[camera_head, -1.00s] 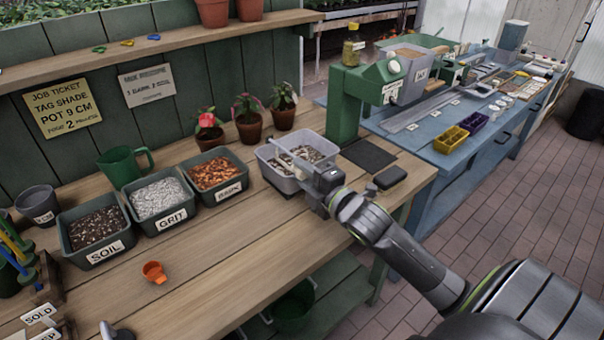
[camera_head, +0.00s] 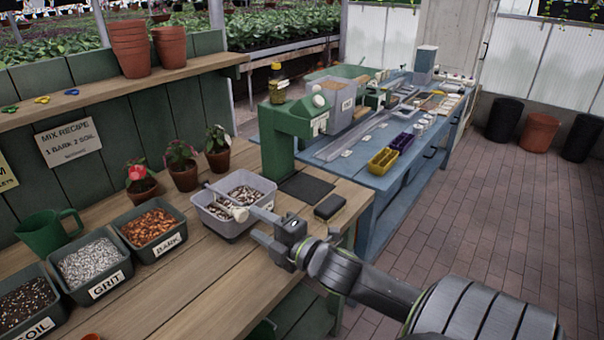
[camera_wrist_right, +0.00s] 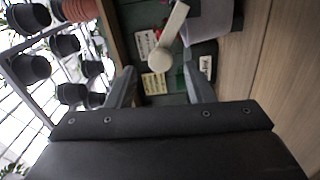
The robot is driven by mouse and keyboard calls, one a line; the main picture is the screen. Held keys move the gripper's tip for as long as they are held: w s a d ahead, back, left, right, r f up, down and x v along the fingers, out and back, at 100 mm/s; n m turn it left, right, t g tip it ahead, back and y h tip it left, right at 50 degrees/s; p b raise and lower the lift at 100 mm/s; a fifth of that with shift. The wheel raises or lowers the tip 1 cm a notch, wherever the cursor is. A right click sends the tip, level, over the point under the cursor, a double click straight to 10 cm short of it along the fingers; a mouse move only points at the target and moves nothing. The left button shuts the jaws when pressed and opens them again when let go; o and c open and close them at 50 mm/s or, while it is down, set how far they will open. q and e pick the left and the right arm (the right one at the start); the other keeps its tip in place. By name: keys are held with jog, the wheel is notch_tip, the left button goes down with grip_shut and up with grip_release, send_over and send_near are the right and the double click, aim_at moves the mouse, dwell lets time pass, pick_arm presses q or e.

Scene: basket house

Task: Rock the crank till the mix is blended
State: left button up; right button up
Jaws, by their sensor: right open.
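The grey mixing tub (camera_head: 225,226) stands on the potting bench and holds a dark and pale speckled mix. A pale crank arm (camera_head: 222,197) lies across its top, with a round knob (camera_head: 240,214) at its near end. My right gripper (camera_head: 262,232) is open just off the tub's near right side, apart from the knob. In the right wrist view, the crank arm (camera_wrist_right: 174,30) and knob (camera_wrist_right: 159,58) show ahead, lined up with the gap between the open fingers (camera_wrist_right: 161,86). My left gripper is not in view.
Soil (camera_head: 25,305), grit (camera_head: 92,268) and bark (camera_head: 150,230) bins line up left of the tub. Potted plants (camera_head: 183,168) stand behind it. A green stand (camera_head: 278,150), dark mat (camera_head: 305,187) and black block (camera_head: 329,206) are to its right. Bare bench lies in front.

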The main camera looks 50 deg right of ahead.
jog(key=s+d+p, duration=0.1)
jog(key=s, duration=1)
jog(key=shift+s, duration=0.35)
dwell(1.0)
jog(key=s+d+f+m+g+h, duration=0.1)
jog(key=d+f+m+g+h, duration=0.25)
jog(key=d+f, duration=0.65)
jog(key=s+d+f+m+g+h, duration=0.1)
jog(key=d+f+m+g+h, duration=0.25)
jog(key=f, duration=1.35)
jog(key=s+f+m+g+y, duration=0.15)
jog(key=s+f+m, duration=0.3)
jog(key=f, duration=0.45)
jog(key=s+a+f+m+g, duration=0.25)
jog(key=s+f, duration=0.25)
jog(key=f, duration=0.3)
jog(key=s+a+f+m+g, duration=0.2)
jog(key=s+a+f+g, duration=0.15)
jog(key=s+f, duration=0.35)
jog(key=s+a+f+m+g+y, duration=0.1)
jog(key=s+a+f, duration=0.3)
jog(key=a, duration=0.2)
jog(key=s+a+f+m+g+y, duration=0.1)
jog(key=s+a+f+y, duration=0.1)
jog(key=s+a+f, duration=0.3)
jog(key=shift+a+m, duration=0.4)
jog(key=shift+a, duration=0.65)
jog(key=shift+s, duration=0.1)
